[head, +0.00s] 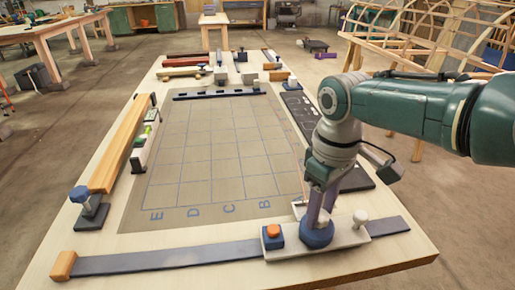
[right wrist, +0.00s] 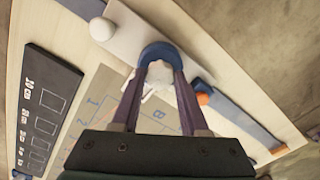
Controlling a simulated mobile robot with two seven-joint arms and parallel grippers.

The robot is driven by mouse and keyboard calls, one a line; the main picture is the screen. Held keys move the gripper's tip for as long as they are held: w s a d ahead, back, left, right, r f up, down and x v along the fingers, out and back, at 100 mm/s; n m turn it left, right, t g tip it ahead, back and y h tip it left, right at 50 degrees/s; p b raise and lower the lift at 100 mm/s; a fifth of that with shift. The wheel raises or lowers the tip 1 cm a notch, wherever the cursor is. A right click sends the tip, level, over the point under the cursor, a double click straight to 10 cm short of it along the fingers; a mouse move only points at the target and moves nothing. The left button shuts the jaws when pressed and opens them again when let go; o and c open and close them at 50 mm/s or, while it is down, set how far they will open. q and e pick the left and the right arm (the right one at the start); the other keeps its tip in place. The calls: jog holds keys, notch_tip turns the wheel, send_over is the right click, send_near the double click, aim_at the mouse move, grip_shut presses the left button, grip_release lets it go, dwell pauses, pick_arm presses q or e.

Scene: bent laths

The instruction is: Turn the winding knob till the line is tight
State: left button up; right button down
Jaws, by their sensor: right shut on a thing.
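The blue round winding knob (head: 317,236) sits on a pale block (head: 345,235) at the table's front edge. My right gripper (head: 318,215) reaches down onto it from above, its purple fingers shut on the knob. In the right wrist view the knob (right wrist: 158,50) shows as a blue rim with a pale middle between the fingertips. A thin pale line seems to run from near the block towards the grid board; whether it is slack or tight I cannot tell. My left gripper is not in view.
An orange button (head: 272,231) and a white knob (head: 360,217) flank the winding knob. A dark strip (head: 165,258) runs along the front edge. The grid board (head: 205,150) is bare in the middle. A wooden bar (head: 122,145) lies along the left side.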

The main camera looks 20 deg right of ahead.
jog(key=m, duration=0.3)
jog(key=shift+r+m+p, duration=0.1)
jog(key=shift+m+p, duration=0.2)
jog(key=shift+p, duration=0.05)
jog(key=m, duration=0.4)
jog(key=shift+m, duration=0.3)
jog(key=m, duration=0.3)
jog(key=shift+m+p, duration=0.3)
jog(key=shift+p, duration=0.1)
jog(key=shift+m, duration=1.9)
jog(key=shift+c, duration=2.1)
grip_release()
